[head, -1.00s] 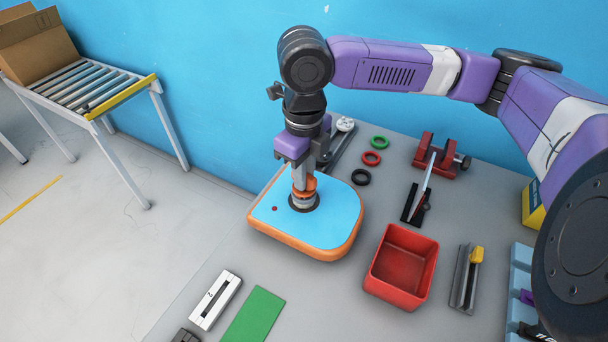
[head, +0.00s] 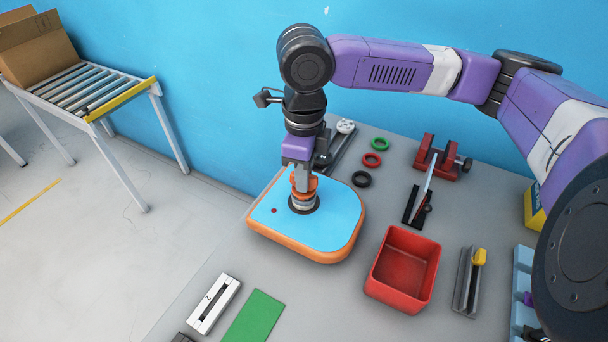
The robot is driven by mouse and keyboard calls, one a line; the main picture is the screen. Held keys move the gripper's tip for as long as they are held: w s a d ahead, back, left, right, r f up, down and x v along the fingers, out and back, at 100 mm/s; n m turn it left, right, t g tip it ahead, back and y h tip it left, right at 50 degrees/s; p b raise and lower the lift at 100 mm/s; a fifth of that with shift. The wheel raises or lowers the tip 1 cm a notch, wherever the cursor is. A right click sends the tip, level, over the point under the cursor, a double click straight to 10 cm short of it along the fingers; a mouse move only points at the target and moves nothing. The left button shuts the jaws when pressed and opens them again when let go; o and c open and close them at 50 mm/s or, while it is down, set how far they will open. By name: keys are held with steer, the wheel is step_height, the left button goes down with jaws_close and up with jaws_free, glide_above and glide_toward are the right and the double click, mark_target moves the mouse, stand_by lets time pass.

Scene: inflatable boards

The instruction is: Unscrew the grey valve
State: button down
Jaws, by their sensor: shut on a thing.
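The inflatable board (head: 329,232) lies flat on the grey table, with a blue top and an orange rim. The grey valve (head: 304,204) sits in a dark ring on the board's top, mostly covered by my gripper. My gripper (head: 303,194) points straight down over it, its orange-tipped fingers shut on the valve. A small red dot (head: 273,210) shows on the board left of the valve. The valve's thread and underside are hidden.
A red bin (head: 403,268) stands right of the board. Red, green and black rings (head: 372,159) lie behind it, near a red clamp-like fixture (head: 442,157). A white slotted block (head: 214,304) and green sheet (head: 254,317) lie in front. The blue wall is close behind.

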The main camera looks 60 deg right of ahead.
steer(key=shift+s+f, duration=0.1)
steer(key=shift+f, duration=0.1)
steer(key=shift+f+n+b, duration=0.1)
steer(key=shift+n+b, duration=0.45)
steer(key=shift+n, duration=0.65)
steer(key=shift+b, duration=0.4)
steer(key=shift+n+b, duration=0.5)
steer(key=shift+b, duration=0.1)
steer(key=c, duration=1.3)
jaws_free()
steer(key=shift+r, duration=0.2)
